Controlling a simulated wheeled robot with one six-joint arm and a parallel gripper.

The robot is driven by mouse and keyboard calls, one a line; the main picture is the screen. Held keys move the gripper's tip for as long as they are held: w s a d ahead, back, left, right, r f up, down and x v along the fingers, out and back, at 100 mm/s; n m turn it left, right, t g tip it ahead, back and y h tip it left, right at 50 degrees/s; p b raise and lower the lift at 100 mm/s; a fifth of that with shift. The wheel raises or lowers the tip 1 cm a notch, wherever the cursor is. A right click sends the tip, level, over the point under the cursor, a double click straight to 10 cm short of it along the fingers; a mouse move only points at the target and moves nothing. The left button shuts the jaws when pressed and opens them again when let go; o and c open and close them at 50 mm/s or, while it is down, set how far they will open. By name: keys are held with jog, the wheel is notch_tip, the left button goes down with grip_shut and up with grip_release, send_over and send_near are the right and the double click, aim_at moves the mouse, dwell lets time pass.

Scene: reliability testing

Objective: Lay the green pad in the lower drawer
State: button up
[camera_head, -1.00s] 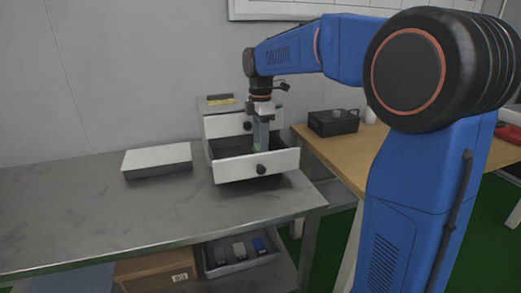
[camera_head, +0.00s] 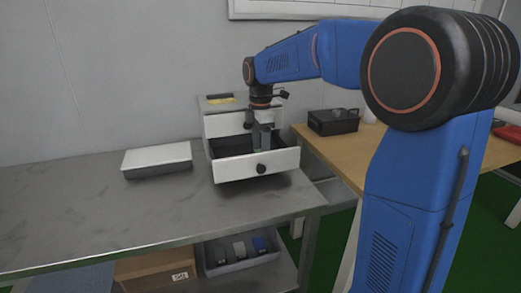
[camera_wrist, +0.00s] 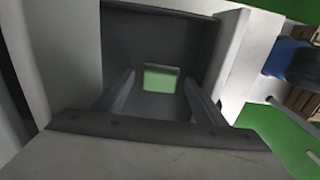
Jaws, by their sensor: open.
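The lower drawer (camera_head: 230,170) of the small white cabinet is pulled out, with a black knob on its white front. My gripper (camera_head: 262,149) reaches down into the drawer behind that front. In the wrist view my gripper (camera_wrist: 160,97) is open, its two grey fingers spread apart. The green pad (camera_wrist: 160,79) shows between and beyond the fingers, inside the dark drawer interior (camera_wrist: 160,35). The fingers stand to either side of it with visible gaps. In the head view the drawer front and the gripper hide most or all of the pad.
The upper drawer (camera_head: 222,125) stands above the open one. A grey box with a white top (camera_head: 157,157) lies left on the metal table (camera_head: 80,205). A black basket (camera_head: 333,122) sits on the wooden table to the right. The metal table's front is clear.

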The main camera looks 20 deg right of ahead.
notch_tip(320, 180, up, 12)
jog(key=s+d+f+m+t, duration=0.1)
jog(key=s+d+f+m, duration=0.15)
jog(key=s+m, duration=0.45)
jog(key=s+d+f+m+t, duration=0.1)
jog(key=s+f+m, duration=0.15)
jog(key=s, duration=0.85)
jog(key=s+d+f+m+t, duration=0.1)
jog(key=s+f+m+t, duration=0.1)
jog(key=s+f+m, duration=0.6)
jog(key=s+f, duration=0.6)
jog(key=s, duration=0.1)
jog(key=shift+s+t, duration=0.35)
jog(key=shift+t, duration=0.05)
jog(key=shift+r+m, duration=0.1)
jog(key=shift+m, duration=0.15)
